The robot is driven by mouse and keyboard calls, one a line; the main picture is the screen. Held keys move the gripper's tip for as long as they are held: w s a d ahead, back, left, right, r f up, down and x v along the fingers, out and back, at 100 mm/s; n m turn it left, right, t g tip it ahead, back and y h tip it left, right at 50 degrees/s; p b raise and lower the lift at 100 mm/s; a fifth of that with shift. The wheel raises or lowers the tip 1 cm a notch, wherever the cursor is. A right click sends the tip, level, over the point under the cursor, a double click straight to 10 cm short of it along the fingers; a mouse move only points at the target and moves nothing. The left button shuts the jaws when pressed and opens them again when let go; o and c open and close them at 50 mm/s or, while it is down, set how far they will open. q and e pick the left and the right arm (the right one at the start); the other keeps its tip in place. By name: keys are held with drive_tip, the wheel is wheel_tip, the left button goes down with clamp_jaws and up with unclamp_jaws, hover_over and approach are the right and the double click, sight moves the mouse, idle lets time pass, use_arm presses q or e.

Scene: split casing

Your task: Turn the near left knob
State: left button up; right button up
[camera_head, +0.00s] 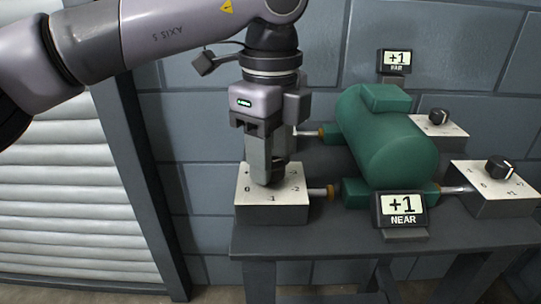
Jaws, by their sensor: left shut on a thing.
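The near left knob box (272,213) is a white-topped grey box at the table's front left, marked with numbers such as 0, -1 and -2. My left gripper (268,183) points straight down onto the middle of its top, shut on the knob there. The fingers hide the knob itself. A green casing (387,137) stands to the right, joined to this box by a short rod with an orange fitting (328,191). The NEAR display (401,210) in front of the casing reads +1. My right gripper is not in view.
The near right knob box (493,187) and far right knob box (438,124) carry black knobs. The FAR display (396,62) at the back reads +1. The far left box is mostly hidden behind my gripper. A grey table (330,237) bears everything, before a block wall.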

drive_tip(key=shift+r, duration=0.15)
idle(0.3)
use_arm(q)
drive_tip(key=o, duration=1.1)
wheel_tip(320, 180, up, 6)
drive_tip(key=shift+r+p, duration=0.25)
drive_tip(key=shift+p, duration=0.55)
drive_tip(key=shift+r, duration=0.4)
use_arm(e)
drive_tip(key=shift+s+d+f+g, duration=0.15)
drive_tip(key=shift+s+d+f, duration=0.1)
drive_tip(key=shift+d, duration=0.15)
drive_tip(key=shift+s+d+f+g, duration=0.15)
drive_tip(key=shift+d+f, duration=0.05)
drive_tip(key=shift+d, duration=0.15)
